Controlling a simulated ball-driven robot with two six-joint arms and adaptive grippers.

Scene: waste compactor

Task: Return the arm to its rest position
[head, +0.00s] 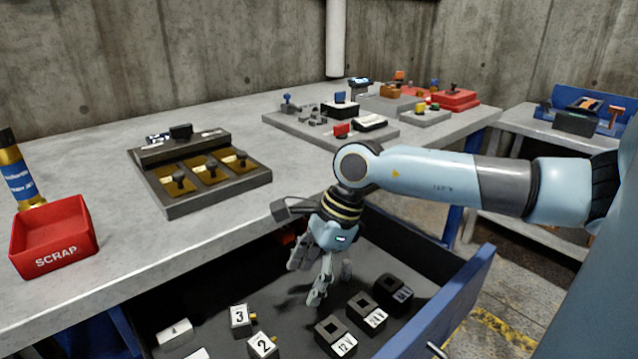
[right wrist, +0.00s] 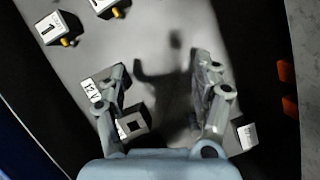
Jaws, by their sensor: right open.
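My right arm comes in from the right in the head view. Its right gripper (head: 318,276) points down over the open drawer (head: 462,300), with its fingers apart and nothing between them. In the right wrist view the same gripper (right wrist: 165,92) is spread above the grey drawer floor, and its shadow falls there. Black blocks marked 12 V (head: 336,337) and 24 V (head: 366,314), with another dark block (head: 393,292), stand just right of the gripper. My left gripper is not in view.
Numbered blocks 3 (head: 240,320) and 2 (head: 262,346) lie in the drawer. The bench (head: 110,235) above carries a red SCRAP bin (head: 53,238), a bottle (head: 18,172) and a panel with three gold plates (head: 200,172). The blue drawer wall borders the gripper's space.

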